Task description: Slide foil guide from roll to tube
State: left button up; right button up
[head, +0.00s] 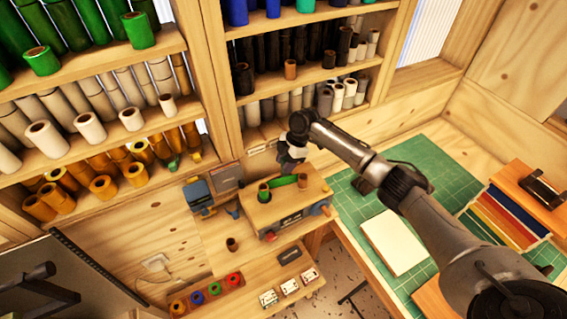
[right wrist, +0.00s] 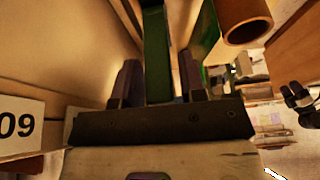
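A wooden machine box (head: 290,221) stands on the bench. On its top are a green foil roll (head: 264,193) at the left and a short brown tube (head: 302,181) at the right. A green foil strip (head: 283,181) lies between them. My right gripper (head: 291,158) is just above and behind the box. In the right wrist view its two fingers (right wrist: 158,85) are apart, with a green strip (right wrist: 157,45) between them and gaps on both sides. A brown tube end (right wrist: 245,24) is at the upper right there. The foil guide cannot be told apart clearly. My left gripper does not show.
Shelves of green, white and gold rolls (head: 66,137) fill the back left. A tray of coloured rolls (head: 207,293) and white cards (head: 289,287) lie in front of the box. A green mat (head: 436,160) with a cream pad (head: 394,243) is at the right, under my right arm.

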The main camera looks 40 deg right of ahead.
jog(key=shift+o, duration=0.8)
jog(key=shift+a, duration=0.15)
jog(key=b+v, duration=0.2)
jog(key=v, duration=1.1)
jog(key=shift+d+r+b, duration=0.25)
jog(key=shift+r+b, duration=0.05)
jog(key=shift+b, duration=0.05)
